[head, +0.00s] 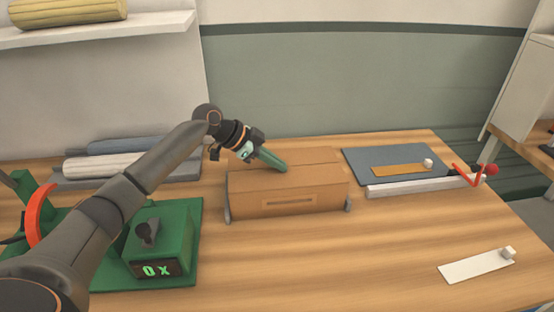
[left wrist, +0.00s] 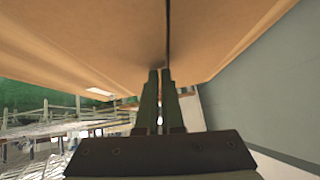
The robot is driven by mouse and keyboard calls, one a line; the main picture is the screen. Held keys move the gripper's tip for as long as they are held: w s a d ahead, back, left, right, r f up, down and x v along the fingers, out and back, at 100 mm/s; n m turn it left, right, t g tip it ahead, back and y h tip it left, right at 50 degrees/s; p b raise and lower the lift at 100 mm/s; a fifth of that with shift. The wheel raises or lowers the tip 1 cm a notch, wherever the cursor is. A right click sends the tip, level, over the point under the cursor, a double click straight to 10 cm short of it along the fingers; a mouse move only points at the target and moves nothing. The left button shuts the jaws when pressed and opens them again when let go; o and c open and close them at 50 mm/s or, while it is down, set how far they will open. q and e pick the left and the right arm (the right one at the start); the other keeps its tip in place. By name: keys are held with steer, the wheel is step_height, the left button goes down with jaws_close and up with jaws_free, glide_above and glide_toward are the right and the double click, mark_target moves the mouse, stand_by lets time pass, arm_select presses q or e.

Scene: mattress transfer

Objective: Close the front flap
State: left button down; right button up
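I cannot tell whether the front flap lies fully flat. My left gripper (head: 282,168) comes down onto the box top from behind left, its green fingertips at or near the surface. In the left wrist view, the gripper's fingers (left wrist: 160,85) are together and nothing shows between them, close to the brown cardboard (left wrist: 90,35) and its dark seam. My right gripper is out of view.
A green device (head: 160,245) with a lit display stands at the left front. Rolled mats (head: 110,165) lie at the back left. A white strip (head: 470,268) lies front right. The front middle is clear.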

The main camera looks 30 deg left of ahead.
arm_select(q)
steer(key=shift+s+f, duration=0.15)
steer(key=shift+f, duration=0.4)
steer(key=shift+r+p, duration=0.6)
steer(key=shift+p, duration=0.15)
steer(key=shift+a+r, duration=0.1)
steer(key=shift+r, duration=0.15)
steer(key=v, duration=1.2)
steer(key=shift+b, duration=0.3)
steer(key=shift+a+r, duration=0.1)
